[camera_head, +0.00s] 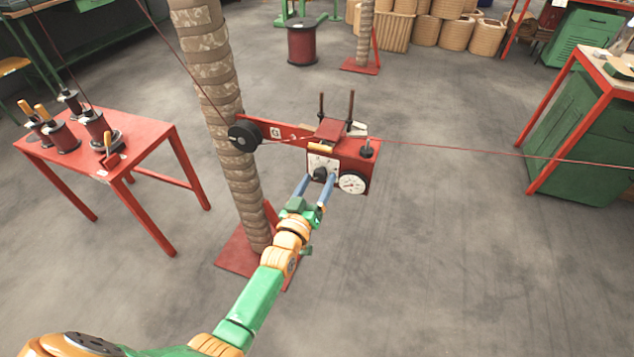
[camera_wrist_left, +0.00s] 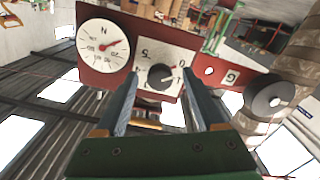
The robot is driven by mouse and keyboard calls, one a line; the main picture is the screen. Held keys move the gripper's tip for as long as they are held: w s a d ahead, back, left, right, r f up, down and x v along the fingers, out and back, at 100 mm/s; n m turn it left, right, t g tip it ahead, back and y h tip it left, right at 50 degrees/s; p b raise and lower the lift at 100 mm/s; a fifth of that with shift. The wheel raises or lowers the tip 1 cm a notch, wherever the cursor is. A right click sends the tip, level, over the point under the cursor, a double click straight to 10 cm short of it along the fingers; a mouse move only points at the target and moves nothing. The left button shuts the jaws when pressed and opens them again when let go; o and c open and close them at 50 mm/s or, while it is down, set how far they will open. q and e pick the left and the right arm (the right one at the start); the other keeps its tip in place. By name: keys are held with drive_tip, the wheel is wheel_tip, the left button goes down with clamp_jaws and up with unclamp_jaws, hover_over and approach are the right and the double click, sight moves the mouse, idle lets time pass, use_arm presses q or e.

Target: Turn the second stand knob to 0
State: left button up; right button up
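The stand's red box (camera_head: 357,178) is held beside a tall wrapped column by a red arm. On its front is a white plate (camera_head: 315,160) with a black knob (camera_head: 320,174); the knob also shows in the wrist view (camera_wrist_left: 160,77). My right gripper is out of view.
A round dial with a red needle (camera_wrist_left: 103,46) sits beside the knob plate. A black pulley (camera_head: 243,136) and a thin red wire (camera_head: 470,150) are near the box. A red table (camera_head: 150,135) with spools stands left.

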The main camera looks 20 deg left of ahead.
use_arm(q)
drive_tip(key=shift+s, duration=0.1)
drive_tip(key=s+p, duration=0.1)
drive_tip(key=s, duration=0.6)
drive_tip(key=shift+a, duration=0.15)
